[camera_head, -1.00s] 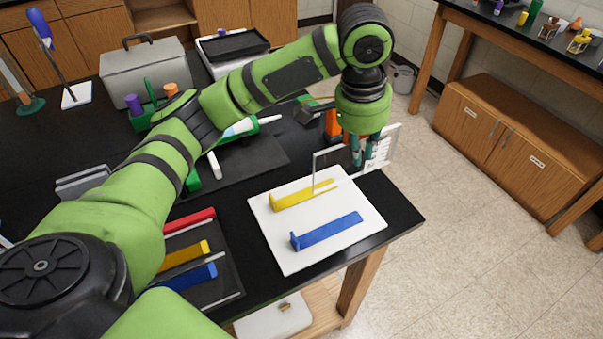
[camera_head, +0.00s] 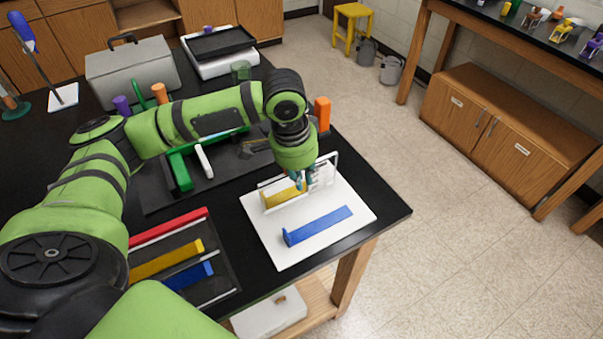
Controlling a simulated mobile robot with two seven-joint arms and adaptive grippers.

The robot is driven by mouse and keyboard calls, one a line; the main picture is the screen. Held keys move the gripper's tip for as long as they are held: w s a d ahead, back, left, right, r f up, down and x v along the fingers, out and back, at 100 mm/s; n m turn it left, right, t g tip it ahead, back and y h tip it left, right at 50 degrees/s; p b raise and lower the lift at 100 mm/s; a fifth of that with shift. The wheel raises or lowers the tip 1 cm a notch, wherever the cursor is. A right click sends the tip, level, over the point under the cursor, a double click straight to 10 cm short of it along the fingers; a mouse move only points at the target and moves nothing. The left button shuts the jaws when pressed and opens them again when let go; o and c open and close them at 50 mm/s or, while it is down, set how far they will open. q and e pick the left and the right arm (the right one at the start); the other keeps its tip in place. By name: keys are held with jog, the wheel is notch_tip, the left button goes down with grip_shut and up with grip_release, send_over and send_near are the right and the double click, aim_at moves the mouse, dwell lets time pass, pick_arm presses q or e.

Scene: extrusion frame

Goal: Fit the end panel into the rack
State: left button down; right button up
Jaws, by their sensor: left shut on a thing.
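A pale, see-through end panel (camera_head: 323,174) with a light frame stands upright above the white board (camera_head: 265,245). My left gripper (camera_head: 299,183) is shut on this panel; the fingers partly cover it. On the board, a yellow rail (camera_head: 272,199) lies beneath and behind the gripper and panel. A blue rail (camera_head: 318,226) lies nearer, uncovered. I cannot tell whether the panel touches the yellow rail or the board. My right gripper is not in view.
A dark tray with red (camera_head: 170,226), yellow and blue bars lies to the left. Behind it are a dark mat with a green tool (camera_head: 180,172) and a grey toolbox (camera_head: 132,75). An orange block (camera_head: 322,113) stands behind the gripper. The black table's right corner is clear.

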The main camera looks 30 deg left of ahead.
pick_arm(q)
jog(key=c, duration=1.3)
grip_release()
jog(key=shift+f, duration=0.15)
